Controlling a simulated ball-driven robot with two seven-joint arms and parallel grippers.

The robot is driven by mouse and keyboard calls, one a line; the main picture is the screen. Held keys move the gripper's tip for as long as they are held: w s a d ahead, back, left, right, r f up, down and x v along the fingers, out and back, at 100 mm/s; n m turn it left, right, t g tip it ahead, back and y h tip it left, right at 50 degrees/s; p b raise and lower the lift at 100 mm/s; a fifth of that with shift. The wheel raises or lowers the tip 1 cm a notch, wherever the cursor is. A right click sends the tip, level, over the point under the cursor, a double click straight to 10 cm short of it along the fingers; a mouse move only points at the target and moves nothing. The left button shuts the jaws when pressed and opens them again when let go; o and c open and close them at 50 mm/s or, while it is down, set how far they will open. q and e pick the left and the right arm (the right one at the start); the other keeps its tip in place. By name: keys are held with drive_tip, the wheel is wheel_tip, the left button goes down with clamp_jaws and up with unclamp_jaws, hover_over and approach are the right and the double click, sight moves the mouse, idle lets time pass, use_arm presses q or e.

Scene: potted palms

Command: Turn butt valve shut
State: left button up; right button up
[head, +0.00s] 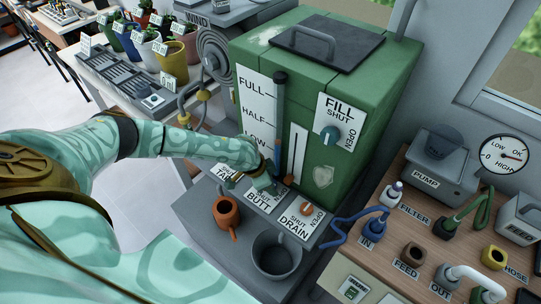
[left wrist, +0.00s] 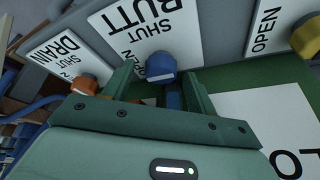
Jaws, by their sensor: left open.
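The butt valve is a blue knob (left wrist: 161,66) on the white BUTT plate (left wrist: 150,25) in the left wrist view. The word SHUT is printed beside the knob; which way the knob points I cannot tell. My left gripper (left wrist: 158,80) is open, with its fingers reaching to either side of the knob; contact is not clear. In the head view my left gripper (head: 264,184) is over the BUTT plate (head: 262,200) on the grey ledge below the green tank (head: 300,95), and it hides the knob. My right gripper is in neither view.
The orange drain knob (head: 306,209) is just right of the gripper. A yellow knob (left wrist: 306,40) is on the other side. A pump bench (head: 440,215) stands at right.

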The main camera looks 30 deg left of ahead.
use_arm(q)
drive_tip(key=shift+f, duration=0.1)
drive_tip(key=c, duration=1)
drive_tip(key=shift+p, duration=0.55)
drive_tip(key=n+p, duration=0.1)
drive_tip(key=p, duration=0.1)
drive_tip(key=n+y+p, duration=0.1)
drive_tip(key=n+p, duration=0.1)
drive_tip(key=p, duration=0.1)
drive_tip(key=n+y+p, duration=0.1)
drive_tip(key=n+p, duration=0.1)
drive_tip(key=shift+s+d+r, duration=0.1)
drive_tip(key=shift+d+r, duration=0.1)
drive_tip(key=shift+d, duration=0.05)
drive_tip(key=shift+f+n+y+p, duration=0.1)
drive_tip(key=shift+n+y+p, duration=0.3)
drive_tip(key=shift+n+p, duration=0.75)
drive_tip(key=shift+f+n+y+p, duration=0.15)
drive_tip(key=shift+n+y+p, duration=0.2)
drive_tip(key=shift+n, duration=0.4)
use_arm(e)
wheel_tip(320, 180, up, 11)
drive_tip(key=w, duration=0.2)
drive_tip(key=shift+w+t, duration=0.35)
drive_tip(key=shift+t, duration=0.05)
